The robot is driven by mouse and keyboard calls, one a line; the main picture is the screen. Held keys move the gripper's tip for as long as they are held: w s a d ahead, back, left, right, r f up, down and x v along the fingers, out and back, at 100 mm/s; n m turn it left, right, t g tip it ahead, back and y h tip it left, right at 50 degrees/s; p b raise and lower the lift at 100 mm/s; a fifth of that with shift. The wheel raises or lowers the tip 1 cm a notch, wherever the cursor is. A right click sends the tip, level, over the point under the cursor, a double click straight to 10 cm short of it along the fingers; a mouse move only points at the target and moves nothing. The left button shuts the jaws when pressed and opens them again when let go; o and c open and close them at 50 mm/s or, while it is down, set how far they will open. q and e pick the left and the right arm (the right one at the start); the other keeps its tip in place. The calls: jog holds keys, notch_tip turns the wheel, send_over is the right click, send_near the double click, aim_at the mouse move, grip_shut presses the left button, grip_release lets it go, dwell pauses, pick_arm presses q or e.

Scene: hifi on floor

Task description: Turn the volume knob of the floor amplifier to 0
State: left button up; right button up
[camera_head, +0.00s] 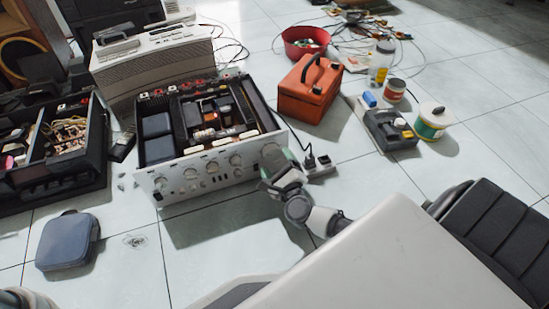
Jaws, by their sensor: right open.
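The amplifier (222,171) stands on the tiled floor at left of centre. Its top is open, showing parts inside, and its silver front panel faces me with several round knobs. A knob (236,160) shows right of the panel's middle. My right gripper (274,170) is open at the right end of the panel, close in front of a large knob (269,150) that it partly covers. I cannot tell whether the fingers touch this knob. The knob markings are too small to read. My left gripper is not in view.
An orange toolbox (308,92) stands behind right of the amplifier, and a power strip (319,167) lies beside its right end. Another open chassis (80,175) is at left. A dark blue case (68,242) lies in front. The floor before the panel is mostly clear.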

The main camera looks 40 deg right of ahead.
jog(key=shift+b+x, duration=0.3)
jog(key=shift+x, duration=0.9)
